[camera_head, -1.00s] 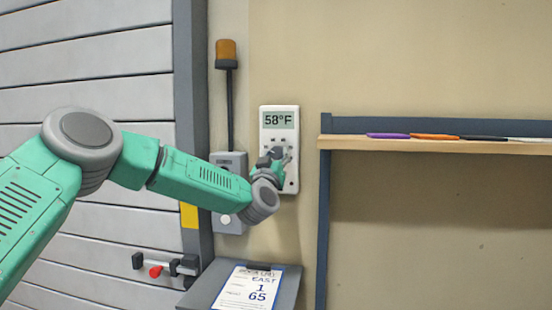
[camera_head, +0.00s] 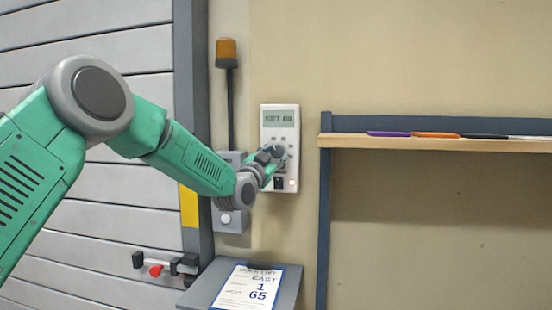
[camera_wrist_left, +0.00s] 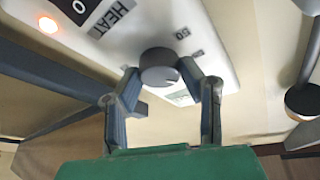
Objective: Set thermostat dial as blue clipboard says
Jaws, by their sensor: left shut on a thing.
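The white thermostat (camera_head: 267,118) is upright on the wall, with a small display (camera_head: 279,117) that seems to read "SET 60"; the text is blurred. Its grey round dial (camera_wrist_left: 158,67) shows in the left wrist view, with "50" and "HEAT" printed nearby. My left gripper (camera_wrist_left: 160,76) is shut on the dial, one finger on each side; in the head view the gripper (camera_head: 274,154) covers part of the thermostat's face. The clipboard (camera_head: 249,288) lies on a grey ledge below, its blue-edged sheet reading "EAST", "1" and "65". My right gripper is not in view.
A grey box (camera_head: 232,223) with a round button is beside the thermostat, under an amber beacon (camera_head: 226,50). A lit orange lamp (camera_wrist_left: 48,25) and a dark switch (camera_wrist_left: 76,8) are on the thermostat.

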